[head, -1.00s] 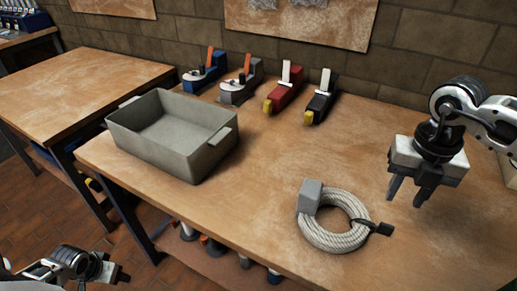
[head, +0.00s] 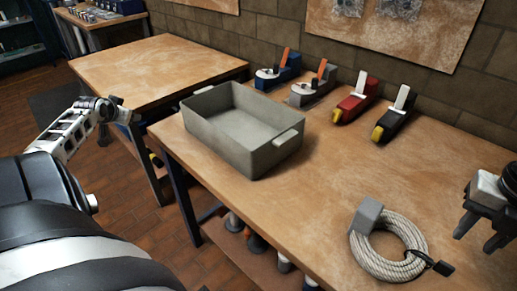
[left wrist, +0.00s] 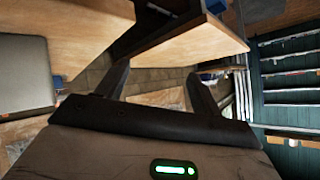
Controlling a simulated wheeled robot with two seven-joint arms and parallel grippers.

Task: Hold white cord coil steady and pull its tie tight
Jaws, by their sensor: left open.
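The white cord coil (head: 388,274) lies flat on the wooden workbench (head: 330,215) at the lower right of the head view. A grey block (head: 368,214) sits at its upper left side. A black tie (head: 438,266) is at its right side, with its end sticking out. My right gripper (head: 478,232) is open and empty, above the bench to the right of the coil and apart from it. My left gripper (head: 110,110) is far left of the coil, away from the bench. Its two fingers stand apart and empty in the left wrist view (left wrist: 160,85).
A grey open bin (head: 240,163) stands on the bench's left part. Several tools, including a red one (head: 354,98), line the bench's back near the brick wall. A second table (head: 160,68) stands to the left. The bench between bin and coil is clear.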

